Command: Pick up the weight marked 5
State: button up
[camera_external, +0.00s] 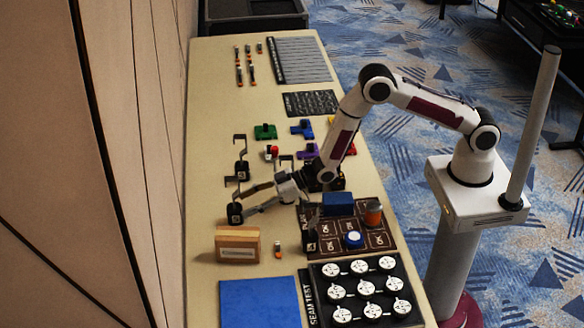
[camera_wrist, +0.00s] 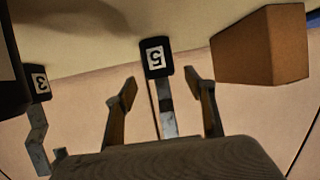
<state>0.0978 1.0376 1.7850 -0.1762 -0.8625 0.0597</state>
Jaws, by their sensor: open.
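The weight marked 5 (camera_wrist: 157,58) has a black base with a white label, upside down in the wrist view, and a thin metal stem. It stands on the table in the external view (camera_external: 235,213). My gripper (camera_external: 246,202) is open, its fingers reaching left toward the weight. In the wrist view, my gripper's fingertips (camera_wrist: 162,82) lie on either side of the stem, apart from it, and nothing is held. The top of the stem is hidden behind the gripper body in the wrist view.
The weight marked 3 (camera_wrist: 38,83) stands to the left in the wrist view. A wooden block (camera_wrist: 262,48) is close on the right; it also shows in the external view (camera_external: 237,246). A brown board (camera_external: 375,241) and a blue mat (camera_external: 258,303) lie nearby.

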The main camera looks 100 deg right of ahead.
aim_at(238, 206)
jog(key=shift+w, duration=0.15)
jog(key=shift+x, duration=2.5)
grip_shut()
jog(key=shift+r, duration=0.15)
